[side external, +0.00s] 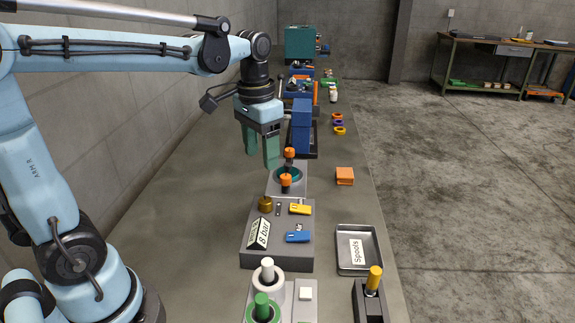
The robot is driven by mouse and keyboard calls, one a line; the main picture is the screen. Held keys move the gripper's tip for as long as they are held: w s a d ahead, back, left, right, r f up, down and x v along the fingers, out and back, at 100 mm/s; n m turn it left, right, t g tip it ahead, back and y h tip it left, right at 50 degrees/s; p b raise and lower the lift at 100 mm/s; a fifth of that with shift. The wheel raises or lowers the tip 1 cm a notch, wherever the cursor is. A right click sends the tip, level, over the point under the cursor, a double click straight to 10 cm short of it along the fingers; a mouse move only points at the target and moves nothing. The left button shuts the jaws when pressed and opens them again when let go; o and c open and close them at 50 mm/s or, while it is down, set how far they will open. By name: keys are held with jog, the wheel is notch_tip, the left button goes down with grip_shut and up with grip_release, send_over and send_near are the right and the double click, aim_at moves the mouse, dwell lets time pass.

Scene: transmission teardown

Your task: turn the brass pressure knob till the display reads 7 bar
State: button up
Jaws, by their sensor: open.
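The brass pressure knob (265,204) stands on the top of a grey box (277,262), near its back left corner. A tilted white display (259,234) on the same box, just in front of the knob, reads "8 bar". My gripper (261,160) points downward with its two green fingers apart and nothing between them. It hangs above and behind the knob, clear of it. The knob shows in full, and nothing covers the display.
Yellow (300,208) and blue levers (298,237) sit on the box right of the knob. Behind it stand orange-topped posts (286,180) near my gripper. A tray labelled "Spools" (343,269) lies to the right. An orange block (345,176) stands alone. The bench's left side is clear.

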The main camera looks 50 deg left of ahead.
aim_at(265, 201)
jog(key=f, duration=1.2)
jog(key=shift+w+a, duration=0.15)
jog(key=shift+w, duration=0.05)
jog(key=c, duration=1)
jog(key=shift+c, duration=0.2)
jog(key=shift+n, duration=2.7)
